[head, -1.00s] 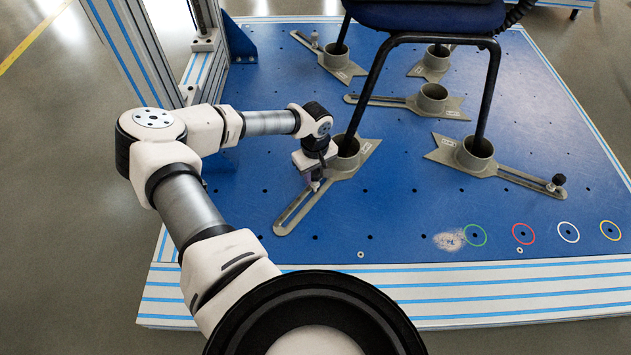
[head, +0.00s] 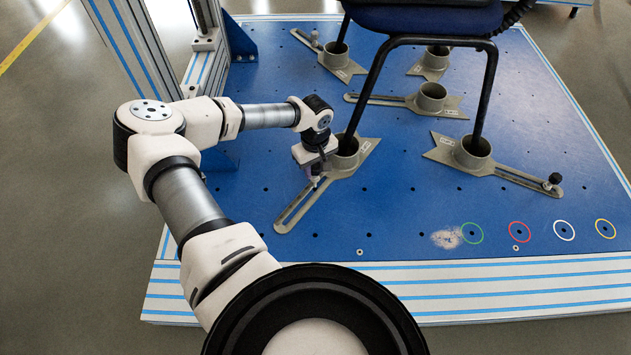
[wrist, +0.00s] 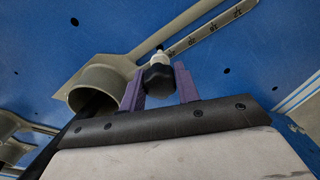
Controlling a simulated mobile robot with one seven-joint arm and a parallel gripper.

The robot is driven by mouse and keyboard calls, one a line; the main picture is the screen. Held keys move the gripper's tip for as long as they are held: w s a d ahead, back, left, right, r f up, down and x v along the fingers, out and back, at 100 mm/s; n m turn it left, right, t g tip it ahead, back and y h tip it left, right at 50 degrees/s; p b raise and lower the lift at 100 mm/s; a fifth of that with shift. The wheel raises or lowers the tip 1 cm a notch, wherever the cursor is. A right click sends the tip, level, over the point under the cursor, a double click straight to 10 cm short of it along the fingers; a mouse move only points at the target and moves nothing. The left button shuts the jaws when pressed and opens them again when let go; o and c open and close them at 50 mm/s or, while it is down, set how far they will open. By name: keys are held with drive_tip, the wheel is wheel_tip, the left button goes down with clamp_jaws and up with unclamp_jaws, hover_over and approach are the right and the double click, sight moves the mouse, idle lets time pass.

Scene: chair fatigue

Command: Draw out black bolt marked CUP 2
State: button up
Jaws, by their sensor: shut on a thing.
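A bolt with a black knob (wrist: 158,78) and a pale shank sits between the two purple fingers of my gripper (wrist: 160,86) in the wrist view. My gripper is shut on the knob. The shank points at the slotted arm of the grey cup plate (wrist: 200,32); I cannot tell how much of it is in the slot. In the head view my gripper (head: 317,182) is over the slotted arm (head: 297,208), just in front of the cup (head: 346,150) holding a chair leg. The bolt is largely hidden there. No CUP 2 marking is readable.
Another black-knobbed bolt (head: 555,180) stands in the right cup plate's slot. A grey bolt (head: 315,38) stands at the back left. The chair (head: 425,18) rises close beside my gripper.

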drive_tip(key=shift+r+p, duration=1.6)
drive_tip(key=shift+r, duration=0.4)
